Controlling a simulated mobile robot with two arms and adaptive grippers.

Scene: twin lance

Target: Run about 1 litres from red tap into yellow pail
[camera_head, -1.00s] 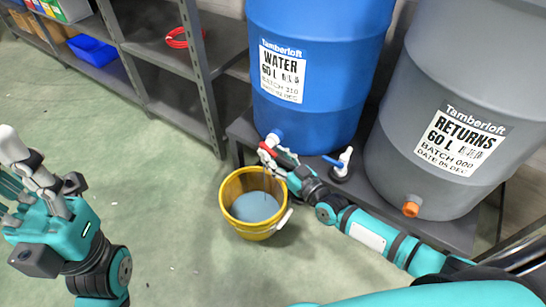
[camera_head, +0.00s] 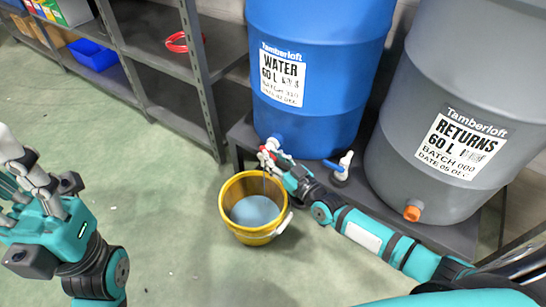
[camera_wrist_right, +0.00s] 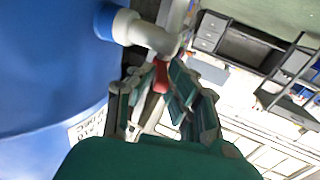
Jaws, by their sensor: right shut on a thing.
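The red tap (camera_head: 262,156) sits low on the front of the blue water drum. My right gripper (camera_head: 268,158) is shut on its red handle; the right wrist view shows the red handle (camera_wrist_right: 160,77) between the fingers, below the white spout. The yellow pail (camera_head: 227,207) stands upright on the floor under the tap. Grey-blue liquid (camera_head: 254,211) shows inside it, and a thin bluish stream seems to fall from the tap into it. My left gripper (camera_head: 14,172) is at the left edge, empty, its fingers apart and partly cut off.
The blue water drum (camera_head: 320,110) and grey returns drum (camera_head: 400,130) stand on a low dark stand. A blue-handled tap (camera_head: 345,161) and an orange outlet (camera_head: 412,213) are to the right. Metal shelving (camera_head: 165,60) fills the back left. The green floor left of the pail is clear.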

